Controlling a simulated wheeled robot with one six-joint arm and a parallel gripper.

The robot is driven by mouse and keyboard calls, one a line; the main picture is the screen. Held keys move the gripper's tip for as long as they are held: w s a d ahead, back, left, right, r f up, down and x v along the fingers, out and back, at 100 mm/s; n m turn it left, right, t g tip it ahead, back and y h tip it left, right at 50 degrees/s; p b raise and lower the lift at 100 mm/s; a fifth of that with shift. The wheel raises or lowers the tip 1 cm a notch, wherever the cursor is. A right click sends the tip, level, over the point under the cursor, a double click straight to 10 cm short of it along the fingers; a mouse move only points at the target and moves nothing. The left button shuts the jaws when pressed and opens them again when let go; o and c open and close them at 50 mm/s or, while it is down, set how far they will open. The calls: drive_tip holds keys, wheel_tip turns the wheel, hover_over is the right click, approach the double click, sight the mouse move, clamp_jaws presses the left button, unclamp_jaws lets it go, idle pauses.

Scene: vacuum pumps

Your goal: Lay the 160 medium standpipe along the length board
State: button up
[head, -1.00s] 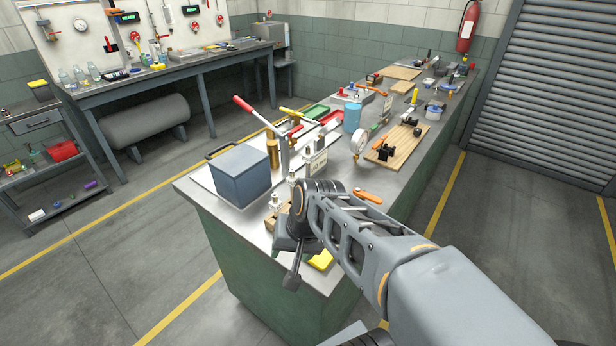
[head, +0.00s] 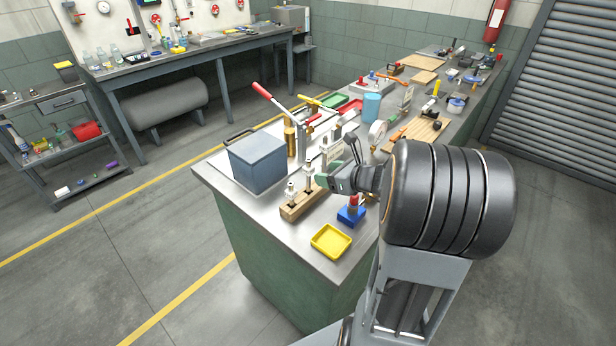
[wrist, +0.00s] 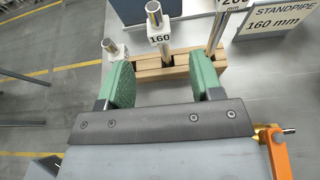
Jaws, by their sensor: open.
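The 160 standpipe (wrist: 156,22) is a metal tube with a white collar marked 160. It stands upright in the middle of a wooden rack (wrist: 151,68), beyond my fingers. A shorter standpipe (wrist: 112,48) stands to its left and a taller one (wrist: 216,35) to its right. The rack (head: 293,210) also shows in the head view near the bench's front. My gripper (wrist: 163,83) is open and empty, its green pads apart, with the rack between and just past the tips. Wooden boards lie farther back, one (head: 433,128) carrying black fittings; I cannot tell which is the length board.
A sign reading STANDPIPE 160 mm (wrist: 273,22) stands right of the rack. A grey-blue box (head: 257,162) is left of the rack. A yellow tray (head: 331,240) and a blue block with a red top (head: 351,215) sit near the front. Gauges and red-handled levers stand behind.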

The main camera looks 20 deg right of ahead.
sight(312, 171)
drive_tip(key=shift+p+x, duration=0.45)
drive_tip(key=shift+x, duration=3.6)
drive_tip(key=c, duration=1)
